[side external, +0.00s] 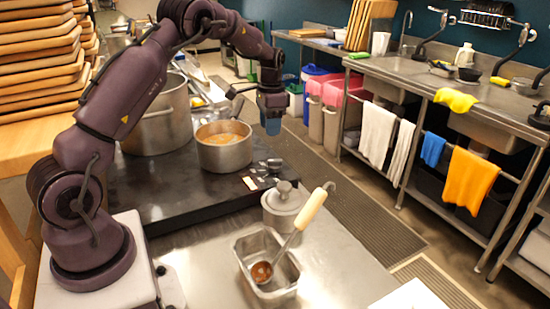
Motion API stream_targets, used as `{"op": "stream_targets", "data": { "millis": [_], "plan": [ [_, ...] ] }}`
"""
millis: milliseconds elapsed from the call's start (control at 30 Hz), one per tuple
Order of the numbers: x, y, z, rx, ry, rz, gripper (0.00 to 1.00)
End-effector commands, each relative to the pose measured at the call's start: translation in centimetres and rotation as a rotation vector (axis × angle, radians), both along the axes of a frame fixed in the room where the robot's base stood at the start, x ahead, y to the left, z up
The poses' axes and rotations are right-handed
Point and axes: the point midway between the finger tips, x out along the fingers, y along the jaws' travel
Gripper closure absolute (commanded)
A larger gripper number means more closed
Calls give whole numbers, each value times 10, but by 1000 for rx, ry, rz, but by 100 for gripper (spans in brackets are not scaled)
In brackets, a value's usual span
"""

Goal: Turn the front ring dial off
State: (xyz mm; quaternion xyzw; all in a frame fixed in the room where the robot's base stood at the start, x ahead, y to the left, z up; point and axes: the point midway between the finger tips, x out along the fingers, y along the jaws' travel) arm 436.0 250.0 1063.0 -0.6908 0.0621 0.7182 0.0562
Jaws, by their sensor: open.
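The black cooktop (190,200) carries its dials (272,166) at its right end, small and dark beside a light label. I cannot clearly tell the front ring dial from its neighbour or read its setting. My gripper (272,128) hangs above and beyond the dials, pointing down, apart from them. Its fingers look bluish and are too small to see in detail; it is open, and I see nothing held in it.
A pot of orange food (224,158) and a taller pot (160,130) stand on the cooktop. In front are a lidded pot (284,208) and a metal container (280,290) with a ladle (300,222). Wooden trays (40,60) are stacked at left.

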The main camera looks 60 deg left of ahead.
Motion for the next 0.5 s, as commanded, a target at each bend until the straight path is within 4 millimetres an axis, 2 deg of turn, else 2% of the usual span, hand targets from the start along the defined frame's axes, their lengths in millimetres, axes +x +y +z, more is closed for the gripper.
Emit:
{"op": "stream_targets", "data": {
  "millis": [33, 100, 233, 367, 500],
  "plan": [
    [11, 4, 6, 8, -21, -61, 57],
    [18, 5, 19, 13, -47, -138, 57],
    [16, 3, 18, -1, -39, -215, 57],
    [16, 3, 8, -1, -37, -230, 57],
    [16, 3, -16, -3, -36, -228, 57]
  ]
}}
